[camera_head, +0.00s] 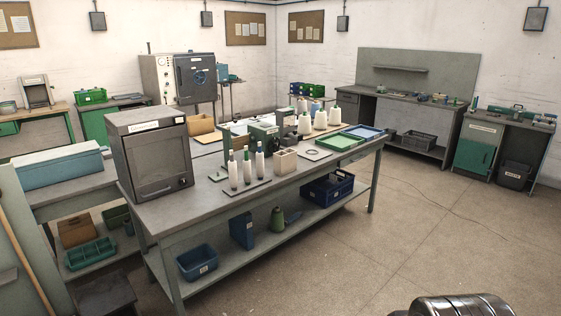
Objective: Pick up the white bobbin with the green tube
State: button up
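Several slim white bobbins stand upright in a row on a small dark board near the front edge of the central workbench (205,184). The middle bobbin (247,170) also seems to have a green top. The right bobbin (260,163) has a darker, greyish top. My gripper is not in view. A shiny dark metallic part at the bottom right edge seems to be mine, far from the bobbins.
A grey oven-like box (150,155) stands left of the bobbins. A beige box (286,161) and a green machine (264,134) are close by. White cones (320,119) and a green tray (338,142) lie farther back. Blue crates (198,263) sit below. Floor in front is clear.

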aim_at(247, 167)
jog(key=z, duration=0.15)
jog(key=i, duration=1.9)
jog(key=u, duration=0.45)
jog(key=i, duration=0.8)
jog(key=u, duration=1.15)
jog(key=i, duration=0.95)
jog(key=u, duration=0.55)
